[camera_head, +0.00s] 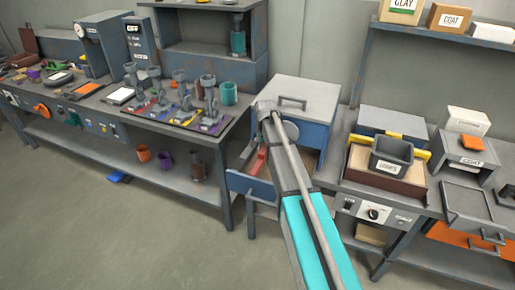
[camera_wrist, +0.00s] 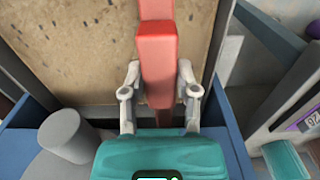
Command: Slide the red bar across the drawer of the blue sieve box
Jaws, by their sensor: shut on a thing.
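The sieve box (camera_head: 312,130) is blue with a grey handled lid and stands in the middle of the head view. Its drawer (camera_head: 250,188) is open, with the blue front standing out to the left. The red bar (camera_head: 259,160) shows in part there, beside my arm. In the wrist view, the red bar (camera_wrist: 157,48) runs up the middle, over a speckled beige surface (camera_wrist: 75,55). My gripper (camera_wrist: 158,92) has a finger on each side of the bar and is shut on it. My arm covers my gripper in the head view.
A left bench (camera_head: 190,140) carries several grey tools and a teal cup (camera_head: 229,94). A right bench (camera_head: 372,204) holds a grey bin (camera_head: 391,157) in a brown box (camera_head: 370,178). A grey cylinder (camera_wrist: 68,137) is left of my gripper. Open floor lies in front.

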